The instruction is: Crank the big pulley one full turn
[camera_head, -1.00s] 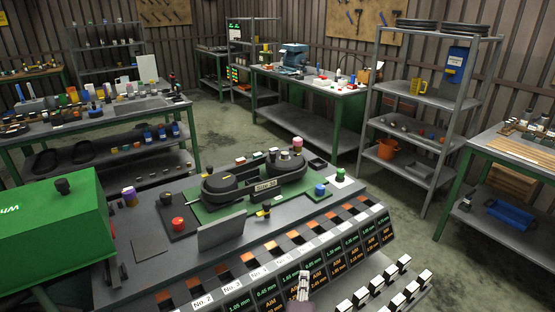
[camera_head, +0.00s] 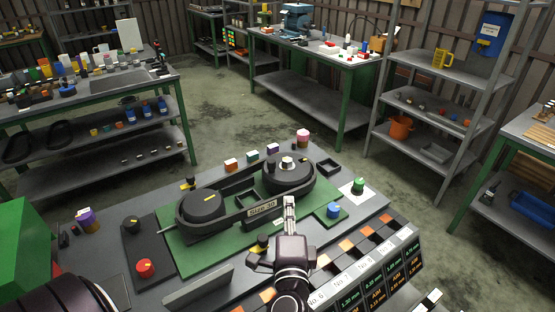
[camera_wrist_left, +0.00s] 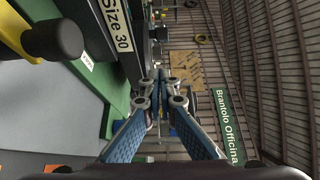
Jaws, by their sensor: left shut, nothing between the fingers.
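Two dark pulleys stand on a green board (camera_head: 180,255) inside a black belt housing with a "Size 30" plate (camera_head: 262,207). The right pulley (camera_head: 288,177) looks the larger and has a pale hub with a small knob on top. The left pulley (camera_head: 203,205) is a flat black disc with a yellow mark. Contact cannot be told. My right gripper is not in view.
A black and yellow knob (camera_head: 262,244) stands at the board's front edge, left of my gripper. A blue knob (camera_head: 334,210) and a green knob (camera_head: 358,186) are to the right. A red button (camera_head: 145,268) is at left. A grey upright plate (camera_head: 198,287) stands in front.

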